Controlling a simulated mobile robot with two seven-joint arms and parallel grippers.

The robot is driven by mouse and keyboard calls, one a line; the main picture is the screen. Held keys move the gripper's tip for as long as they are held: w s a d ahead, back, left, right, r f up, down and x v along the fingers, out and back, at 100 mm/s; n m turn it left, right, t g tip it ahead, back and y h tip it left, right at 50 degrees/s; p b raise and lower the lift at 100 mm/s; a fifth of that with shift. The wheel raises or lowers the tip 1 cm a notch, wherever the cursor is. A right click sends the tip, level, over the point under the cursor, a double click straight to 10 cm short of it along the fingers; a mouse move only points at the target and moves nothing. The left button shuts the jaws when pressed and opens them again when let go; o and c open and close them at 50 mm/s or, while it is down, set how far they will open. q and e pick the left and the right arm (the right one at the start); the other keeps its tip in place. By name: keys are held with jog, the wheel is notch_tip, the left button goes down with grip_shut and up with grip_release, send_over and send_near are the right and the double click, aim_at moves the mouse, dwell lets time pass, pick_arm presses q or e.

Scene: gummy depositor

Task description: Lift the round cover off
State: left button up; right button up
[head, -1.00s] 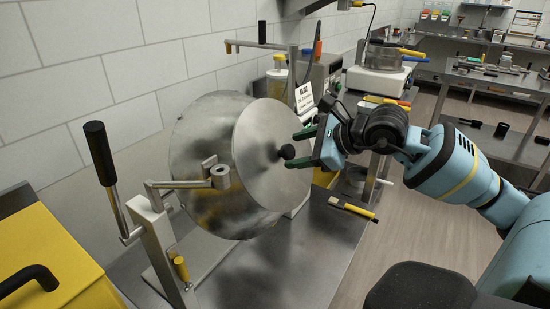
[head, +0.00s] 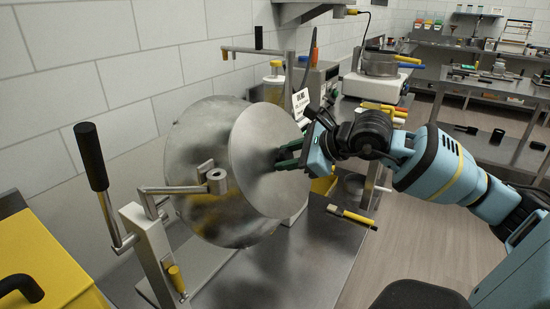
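My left gripper is not in view.
A crank with a black handle (head: 91,156) stands on a metal post at left, beside a yellow box (head: 45,262). A yellow-handled brush (head: 351,216) lies on the steel table (head: 305,262). A small sign (head: 301,103) and a hotplate with a pan (head: 379,65) stand behind.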

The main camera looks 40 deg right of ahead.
grip_shut()
jog(key=shift+s+d+r, duration=0.15)
jog(key=shift+s+r, duration=0.15)
jog(key=shift+s, duration=0.15)
jog(key=shift+s+d+r, duration=0.15)
jog(key=shift+s+r, duration=0.2)
jog(key=shift+s, duration=0.15)
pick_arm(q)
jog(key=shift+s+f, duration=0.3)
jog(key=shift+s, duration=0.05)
pick_arm(e)
jog(key=shift+r, duration=0.1)
